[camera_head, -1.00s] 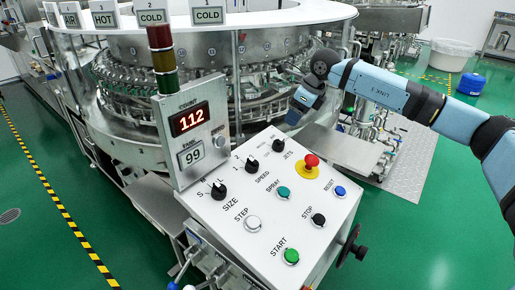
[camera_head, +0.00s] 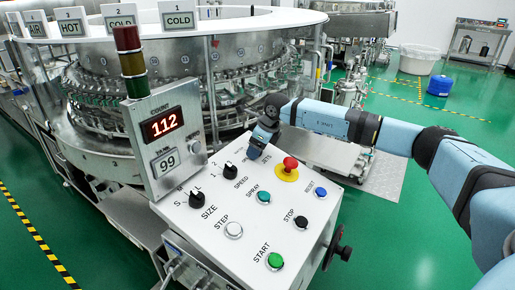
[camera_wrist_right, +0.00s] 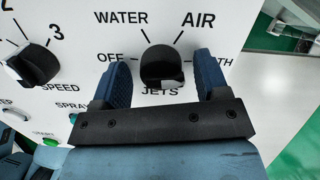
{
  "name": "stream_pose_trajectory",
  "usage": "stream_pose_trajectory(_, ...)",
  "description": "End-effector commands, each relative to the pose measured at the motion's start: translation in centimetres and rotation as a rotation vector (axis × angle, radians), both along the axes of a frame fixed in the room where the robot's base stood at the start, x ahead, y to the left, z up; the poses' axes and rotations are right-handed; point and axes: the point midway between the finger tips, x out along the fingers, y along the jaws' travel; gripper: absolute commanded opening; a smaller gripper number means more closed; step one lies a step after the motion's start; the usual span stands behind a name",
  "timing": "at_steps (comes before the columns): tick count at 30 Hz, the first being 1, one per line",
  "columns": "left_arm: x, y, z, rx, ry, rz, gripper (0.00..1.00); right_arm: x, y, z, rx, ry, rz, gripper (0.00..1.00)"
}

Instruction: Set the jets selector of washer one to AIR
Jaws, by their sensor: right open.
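The jets selector (camera_wrist_right: 162,66) is a black knob on the white control panel (camera_head: 185,222). Labels OFF, WATER, AIR and a partly covered BOTH fan around it; AIR (camera_wrist_right: 199,20) is at its upper right. I cannot tell surely which label the knob points to. My right gripper (camera_wrist_right: 163,62) is open, with one blue finger on each side of the knob and visible gaps between. In the head view the right gripper (camera_head: 256,149) is over the panel's back edge and hides the knob. My left gripper is not in view.
The speed knob (camera_head: 230,170), size knob (camera_head: 197,199) and red emergency button (camera_head: 289,165) are nearby on the panel. A display post (camera_head: 165,140) with a light tower rises at the left. The washer drum (camera_head: 180,75) stands behind.

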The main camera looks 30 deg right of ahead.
Motion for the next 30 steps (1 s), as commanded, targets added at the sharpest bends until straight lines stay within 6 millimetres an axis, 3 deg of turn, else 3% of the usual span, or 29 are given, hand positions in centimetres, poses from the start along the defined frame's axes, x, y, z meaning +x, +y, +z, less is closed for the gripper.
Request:
stream_pose_trajectory(7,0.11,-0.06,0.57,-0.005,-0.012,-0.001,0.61,0.03,0.0,-0.08,0.0,0.0,0.0,0.68)
stream_pose_trajectory(14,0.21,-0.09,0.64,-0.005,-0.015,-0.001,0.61,0.01,-0.01,-0.07,-0.001,0.001,0.0,0.21)
stream_pose_trajectory(23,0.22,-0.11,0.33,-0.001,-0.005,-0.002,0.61,-0.01,0.02,-0.06,-0.007,-0.002,0.025,0.21)
stream_pose_trajectory(30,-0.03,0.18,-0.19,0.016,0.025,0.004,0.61,-0.01,0.0,-0.03,-0.036,-0.012,0.14,0.21)
